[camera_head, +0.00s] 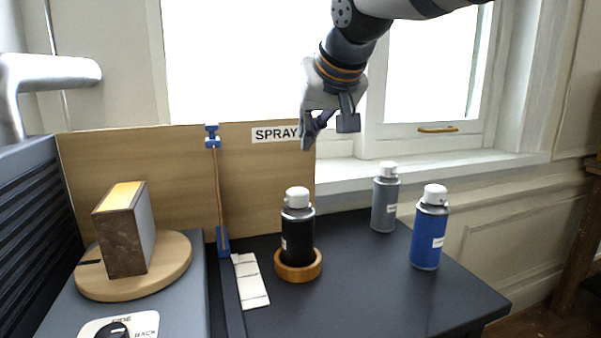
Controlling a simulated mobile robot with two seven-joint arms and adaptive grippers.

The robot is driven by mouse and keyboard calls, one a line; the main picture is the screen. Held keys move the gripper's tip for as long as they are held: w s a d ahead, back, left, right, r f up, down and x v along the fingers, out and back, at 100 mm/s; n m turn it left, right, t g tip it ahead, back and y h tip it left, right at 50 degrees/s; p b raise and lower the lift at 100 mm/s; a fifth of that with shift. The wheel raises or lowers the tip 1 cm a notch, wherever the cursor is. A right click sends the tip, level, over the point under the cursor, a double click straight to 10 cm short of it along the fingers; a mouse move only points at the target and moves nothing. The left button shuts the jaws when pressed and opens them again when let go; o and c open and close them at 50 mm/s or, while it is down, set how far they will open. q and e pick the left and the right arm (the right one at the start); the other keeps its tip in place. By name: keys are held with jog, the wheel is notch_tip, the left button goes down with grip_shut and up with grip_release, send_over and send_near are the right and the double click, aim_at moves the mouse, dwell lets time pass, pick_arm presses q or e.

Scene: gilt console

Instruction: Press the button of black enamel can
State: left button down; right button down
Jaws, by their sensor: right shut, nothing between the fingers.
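The black enamel can (298,236) stands upright in a round wooden holder (298,272) on the dark tabletop. Its white top with the button (297,196) is uncovered and faces up. My right gripper (326,132) hangs from above, over and slightly right of the can in the picture. It is shut and empty, with a clear gap between its fingertips and the white top. My left gripper is not in view.
A grey can (385,204) and a blue can (429,232) stand to the right. A wooden back panel (262,180) with a SPRAY label (276,134) rises behind. A white strip (250,282) lies left of the holder. A brown block (122,238) stands on a round board (172,270).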

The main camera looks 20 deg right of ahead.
send_over(301, 191)
notch_tip(301, 191, down, 5)
jog(key=shift+s+r, duration=0.1)
jog(key=shift+r, duration=0.05)
notch_tip(301, 191, down, 2)
jog(key=shift+f, duration=0.2)
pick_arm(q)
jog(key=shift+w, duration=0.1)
pick_arm(e)
jog(key=shift+f, duration=0.8)
